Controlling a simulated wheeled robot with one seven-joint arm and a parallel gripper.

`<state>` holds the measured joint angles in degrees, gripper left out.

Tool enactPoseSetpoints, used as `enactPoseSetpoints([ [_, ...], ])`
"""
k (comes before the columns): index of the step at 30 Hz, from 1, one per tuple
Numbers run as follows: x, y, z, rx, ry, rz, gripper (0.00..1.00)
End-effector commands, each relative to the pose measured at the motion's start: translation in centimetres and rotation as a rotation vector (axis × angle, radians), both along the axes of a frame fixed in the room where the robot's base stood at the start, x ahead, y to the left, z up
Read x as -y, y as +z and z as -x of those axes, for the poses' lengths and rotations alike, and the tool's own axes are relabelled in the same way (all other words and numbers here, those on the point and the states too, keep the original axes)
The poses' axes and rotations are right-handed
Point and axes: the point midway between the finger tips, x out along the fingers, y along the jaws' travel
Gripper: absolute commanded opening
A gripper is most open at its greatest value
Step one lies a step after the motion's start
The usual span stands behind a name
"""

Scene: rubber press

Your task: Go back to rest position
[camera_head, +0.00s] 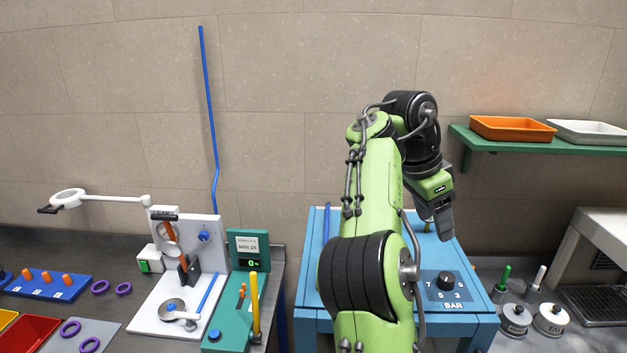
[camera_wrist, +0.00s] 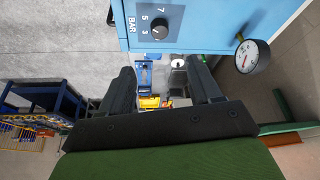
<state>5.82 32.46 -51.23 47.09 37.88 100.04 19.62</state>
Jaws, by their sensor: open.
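My gripper (camera_head: 440,218) hangs at the end of my green arm, above the right part of the blue press (camera_head: 470,325) in the head view. In the wrist view my gripper (camera_wrist: 163,88) has its two dark fingers spread apart with nothing between them. The blue press also shows at the top of the wrist view (camera_wrist: 205,22). Its black dial, marked BAR, shows in both views. My arm hides the middle of the press in the head view.
A green shelf (camera_head: 490,142) with an orange tray (camera_head: 512,128) and a white tray (camera_head: 590,133) is on the wall at right. A green device (camera_head: 235,310) and a white stand (camera_head: 150,318) are left of the press. A gauge (camera_wrist: 250,57) sticks out from the press.

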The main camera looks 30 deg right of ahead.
Motion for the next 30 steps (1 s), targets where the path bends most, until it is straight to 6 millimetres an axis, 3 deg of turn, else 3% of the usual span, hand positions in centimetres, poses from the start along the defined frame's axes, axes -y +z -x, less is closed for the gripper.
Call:
enactPoseSetpoints([
  [6, -0.3, -0.7, 1.2, 0.007, 0.057, -0.043, 0.63],
  [8, -0.9, -1.9, 2.4, 0.011, 0.151, -0.091, 0.63],
  [11, -3.4, -4.9, 4.2, 0.025, 0.408, -0.169, 0.63],
  [14, -7.6, -8.0, 5.3, 0.045, 0.715, -0.194, 0.63],
  [17, -13.2, -11.2, 6.7, 0.067, 1.038, -0.169, 0.63],
  [21, -21.5, -16.2, 9.9, 0.087, 1.474, -0.061, 0.63],
  [24, -25.8, -19.6, 12.3, 0.083, 1.696, 0.025, 0.63],
  [27, -27.9, -21.8, 13.9, 0.074, 1.814, 0.079, 0.63],
  [30, -28.5, -22.3, 14.3, 0.070, 1.852, 0.096, 0.63],
])
